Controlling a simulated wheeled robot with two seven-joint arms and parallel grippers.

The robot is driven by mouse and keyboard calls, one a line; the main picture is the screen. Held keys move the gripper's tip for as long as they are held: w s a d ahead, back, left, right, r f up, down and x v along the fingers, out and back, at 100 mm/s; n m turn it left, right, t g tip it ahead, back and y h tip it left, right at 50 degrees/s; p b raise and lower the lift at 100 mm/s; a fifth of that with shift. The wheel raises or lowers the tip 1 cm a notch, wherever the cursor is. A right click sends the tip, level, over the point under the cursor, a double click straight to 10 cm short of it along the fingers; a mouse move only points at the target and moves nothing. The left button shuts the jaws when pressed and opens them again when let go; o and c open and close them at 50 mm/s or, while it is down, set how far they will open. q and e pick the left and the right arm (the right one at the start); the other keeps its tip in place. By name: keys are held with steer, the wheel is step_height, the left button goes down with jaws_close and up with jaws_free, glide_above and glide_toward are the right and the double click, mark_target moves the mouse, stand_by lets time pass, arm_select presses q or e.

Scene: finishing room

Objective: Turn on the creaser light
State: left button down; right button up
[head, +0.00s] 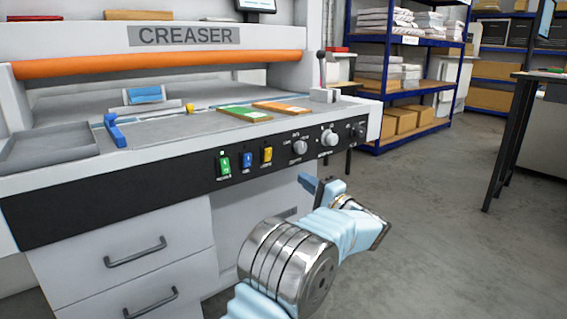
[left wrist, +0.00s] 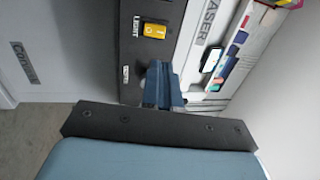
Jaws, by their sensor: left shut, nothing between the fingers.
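The creaser (head: 60,195) has a black front panel with green (head: 223,163), blue (head: 247,160) and yellow (head: 267,155) rocker switches. In the left wrist view the yellow rocker (left wrist: 155,31) has the label LIGHT beside it; I cannot tell which way it is pressed. My left gripper (head: 309,182) is shut and empty, in front of the panel, right of and lower than the yellow rocker in the head view. Its fingertips (left wrist: 163,85) point toward the panel in the wrist view, apart from the rocker there. My right gripper is not in view.
Two round knobs (head: 300,147) (head: 330,138) sit right of the rockers. Green (head: 245,113) and orange (head: 281,107) flat pieces lie on the creaser top. Drawers (head: 135,250) are below the panel.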

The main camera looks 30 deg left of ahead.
mark_target(269, 150)
arm_select(q)
steer(key=p+x, duration=0.2)
steer(key=x, duration=1.1)
steer(key=shift+w+a+r, duration=0.1)
steer(key=shift+a, duration=0.3)
steer(key=shift+a+r+p, duration=0.15)
steer(key=shift+r+p, duration=0.15)
steer(key=shift+p, duration=0.35)
steer(key=h+p, duration=0.1)
steer(key=r+g+h+p, duration=0.1)
steer(key=shift+a+r+p, duration=0.25)
steer(key=shift+p, duration=0.05)
steer(key=shift+f+b, duration=0.3)
steer(key=shift+b, duration=0.15)
